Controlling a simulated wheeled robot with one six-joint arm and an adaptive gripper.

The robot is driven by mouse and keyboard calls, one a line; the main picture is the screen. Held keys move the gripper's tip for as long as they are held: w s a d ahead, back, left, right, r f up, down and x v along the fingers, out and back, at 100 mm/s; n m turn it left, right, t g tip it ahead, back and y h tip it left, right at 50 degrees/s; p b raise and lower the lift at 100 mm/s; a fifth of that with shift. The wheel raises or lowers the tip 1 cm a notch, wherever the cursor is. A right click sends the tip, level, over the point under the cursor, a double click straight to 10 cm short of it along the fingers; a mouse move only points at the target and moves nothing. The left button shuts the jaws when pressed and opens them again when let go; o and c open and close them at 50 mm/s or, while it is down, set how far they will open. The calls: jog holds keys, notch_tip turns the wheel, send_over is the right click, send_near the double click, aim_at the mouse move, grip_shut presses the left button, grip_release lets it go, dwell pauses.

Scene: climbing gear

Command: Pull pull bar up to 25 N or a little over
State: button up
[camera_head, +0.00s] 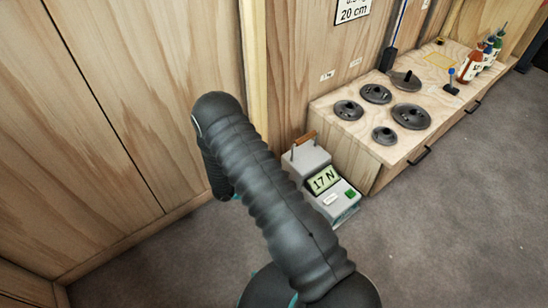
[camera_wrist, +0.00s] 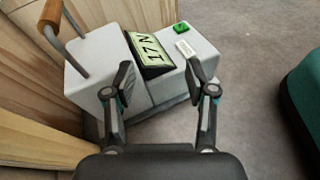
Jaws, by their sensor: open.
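The force gauge (camera_head: 318,180) is a pale grey box on the floor against the wooden wall. Its display (camera_head: 323,180) reads 17 N. The pull bar (camera_head: 305,138) is a brown wooden grip on a metal bracket at the gauge's back end. My own arm hides the gripper in the head view.
A green button (camera_wrist: 181,28) and a small white label (camera_wrist: 185,48) are on the gauge. A low wooden cabinet (camera_head: 345,150) to the right carries several dark discs and bottles. A wooden post (camera_head: 253,60) stands left of the gauge. Grey floor (camera_head: 440,220) is clear at right.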

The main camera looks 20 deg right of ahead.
jog(key=w+n+t+h, duration=0.1)
jog(key=w+n+t, duration=0.15)
jog(key=w, duration=0.25)
jog(key=t+h, duration=0.1)
jog(key=t, duration=0.3)
send_near(300, 140)
jog(key=shift+n, duration=0.45)
jog(key=x, duration=0.7)
jog(key=f+x, duration=0.1)
jog(key=x, duration=0.2)
jog(key=shift+w+d+p, duration=0.25)
jog(key=shift+w+p, duration=0.05)
jog(key=shift+w, duration=0.05)
grip_shut()
